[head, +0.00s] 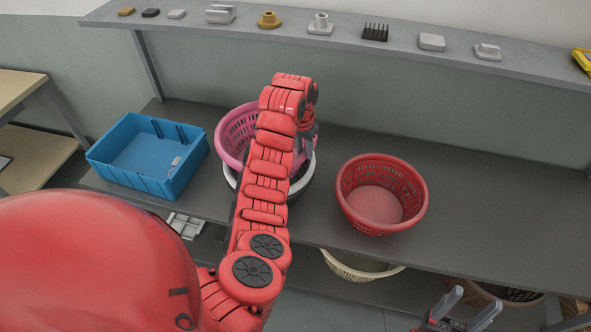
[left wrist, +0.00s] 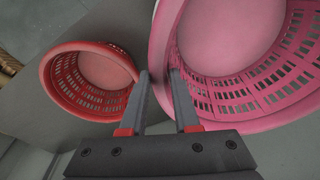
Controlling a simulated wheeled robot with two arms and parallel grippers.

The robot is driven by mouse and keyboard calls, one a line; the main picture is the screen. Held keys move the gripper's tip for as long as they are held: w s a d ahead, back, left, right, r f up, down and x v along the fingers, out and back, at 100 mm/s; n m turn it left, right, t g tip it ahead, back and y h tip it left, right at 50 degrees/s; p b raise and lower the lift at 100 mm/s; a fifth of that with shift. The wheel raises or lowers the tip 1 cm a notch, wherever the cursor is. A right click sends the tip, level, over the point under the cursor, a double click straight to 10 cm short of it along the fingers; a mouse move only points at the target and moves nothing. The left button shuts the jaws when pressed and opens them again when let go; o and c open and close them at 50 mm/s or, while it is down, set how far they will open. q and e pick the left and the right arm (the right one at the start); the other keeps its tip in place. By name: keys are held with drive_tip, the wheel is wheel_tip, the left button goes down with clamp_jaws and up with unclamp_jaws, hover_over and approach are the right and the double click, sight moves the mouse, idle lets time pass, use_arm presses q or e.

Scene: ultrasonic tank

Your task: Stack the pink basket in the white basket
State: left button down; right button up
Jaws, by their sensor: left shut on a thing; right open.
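The pink basket (head: 235,132) is above the white basket (head: 303,184) on the grey bench, mostly covering it. The pink basket looks slightly tilted. Only part of the white basket's rim shows, and my left arm hides much of both. I cannot tell whether the pink basket touches the white one. In the left wrist view my left gripper (left wrist: 160,75) is shut on the wall of the pink basket (left wrist: 240,110) at its rim. My right gripper (head: 475,298) is open and empty at the lower right, below the bench's front edge.
A red basket (head: 381,194) stands right of the pair and also shows in the left wrist view (left wrist: 92,80). A blue bin (head: 133,180) stands to the left. A shelf (head: 345,30) with small parts runs behind. A cream basket (head: 360,268) sits below. The bench's right side is clear.

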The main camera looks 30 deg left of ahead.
use_arm(q)
wheel_tip(320, 180, down, 7)
drive_tip(key=p, duration=0.4)
drive_tip(key=shift+f, duration=0.15)
drive_tip(key=shift+w+f, duration=0.1)
drive_tip(key=shift+f, duration=0.35)
drive_tip(key=c, duration=1.1)
unclamp_jaws()
drive_tip(key=o, duration=0.5)
drive_tip(key=shift+c, duration=0.2)
